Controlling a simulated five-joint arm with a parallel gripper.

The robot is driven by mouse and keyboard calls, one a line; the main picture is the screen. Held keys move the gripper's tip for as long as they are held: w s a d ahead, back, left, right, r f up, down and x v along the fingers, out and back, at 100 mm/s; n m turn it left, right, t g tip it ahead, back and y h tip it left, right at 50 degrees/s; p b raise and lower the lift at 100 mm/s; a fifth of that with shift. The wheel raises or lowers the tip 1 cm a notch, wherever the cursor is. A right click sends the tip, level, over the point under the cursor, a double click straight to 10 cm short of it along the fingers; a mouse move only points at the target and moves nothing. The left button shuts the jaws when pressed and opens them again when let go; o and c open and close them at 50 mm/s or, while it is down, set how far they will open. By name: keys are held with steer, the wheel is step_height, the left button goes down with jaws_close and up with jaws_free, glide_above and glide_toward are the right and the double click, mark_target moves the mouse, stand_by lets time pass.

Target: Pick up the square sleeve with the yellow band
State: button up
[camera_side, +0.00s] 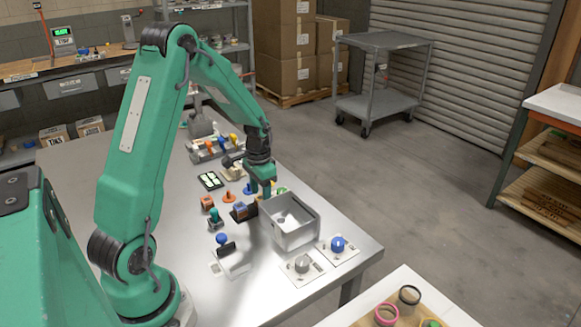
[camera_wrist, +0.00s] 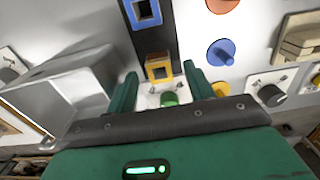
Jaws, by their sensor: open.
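The square sleeve with the yellow band (camera_wrist: 158,73) stands at the near end of a dark rack strip (camera_wrist: 155,38) in the wrist view. Its square opening shows dark. My gripper (camera_wrist: 161,73) is open, with one green finger on each side of the sleeve; I cannot tell whether either touches it. A second square sleeve with a blue band (camera_wrist: 144,12) sits farther up the same strip. In the side view my gripper (camera_side: 267,194) is low over the table beside the grey bin, and I cannot make out the yellow-banded sleeve there.
A grey open bin (camera_side: 308,236) stands close beside my gripper; it also shows at the left of the wrist view (camera_wrist: 50,92). A green knob (camera_wrist: 169,99) lies just below the sleeve. A blue peg (camera_wrist: 222,51) and orange disc (camera_wrist: 222,4) are to the right.

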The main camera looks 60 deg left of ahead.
steer(key=shift+f, duration=1.2)
steer(key=c, duration=1)
steer(key=shift+r, duration=0.15)
steer(key=shift+c, duration=0.2)
step_height(320, 180, up, 10)
steer(key=shift+w+d+f, duration=0.15)
steer(key=shift+d+f, duration=0.05)
steer(key=shift+d, duration=0.4)
steer(key=d+f, duration=0.1)
steer(key=d, duration=1)
steer(key=shift+w, duration=0.45)
